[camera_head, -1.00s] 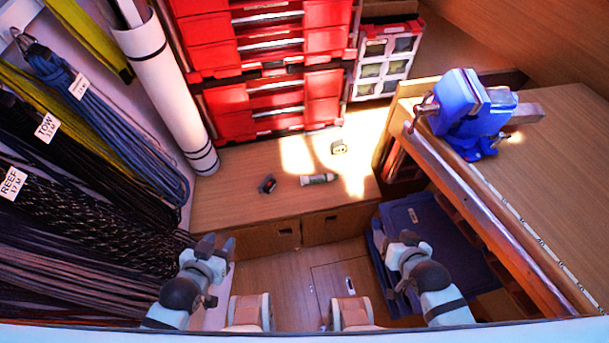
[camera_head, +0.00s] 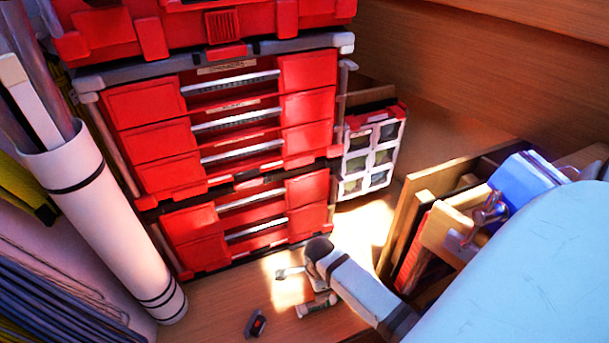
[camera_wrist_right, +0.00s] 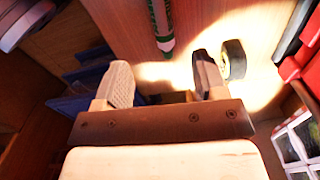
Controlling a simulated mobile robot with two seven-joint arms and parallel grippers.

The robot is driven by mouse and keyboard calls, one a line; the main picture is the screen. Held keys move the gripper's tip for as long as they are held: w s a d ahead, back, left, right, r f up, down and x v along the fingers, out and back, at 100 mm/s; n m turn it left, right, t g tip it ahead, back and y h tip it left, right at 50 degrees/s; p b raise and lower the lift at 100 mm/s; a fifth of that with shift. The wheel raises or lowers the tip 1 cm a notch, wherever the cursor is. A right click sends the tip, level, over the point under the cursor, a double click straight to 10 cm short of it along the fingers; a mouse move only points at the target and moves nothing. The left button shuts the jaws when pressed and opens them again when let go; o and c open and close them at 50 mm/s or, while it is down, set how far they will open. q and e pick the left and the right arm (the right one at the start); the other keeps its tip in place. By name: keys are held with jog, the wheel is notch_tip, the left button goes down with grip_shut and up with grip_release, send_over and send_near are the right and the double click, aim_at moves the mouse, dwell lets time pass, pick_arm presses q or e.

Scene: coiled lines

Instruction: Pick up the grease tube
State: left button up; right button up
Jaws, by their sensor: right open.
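My right gripper (camera_wrist_right: 162,78) is open and empty. The tube's near end lies between the lines of its two fingers, just beyond the tips and apart from them. My left gripper is not in view.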

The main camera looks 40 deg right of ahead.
aim_at(316, 304)
notch_tip(316, 304, down, 7)
jog(key=shift+s+f+b, duration=0.1)
jog(key=shift+b, duration=0.7)
jog(key=shift+f+b, duration=0.9)
jog(key=shift+f, duration=1.85)
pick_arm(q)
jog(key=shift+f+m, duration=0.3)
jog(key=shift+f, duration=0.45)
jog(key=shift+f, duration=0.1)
pick_arm(e)
jog(key=c, duration=1.1)
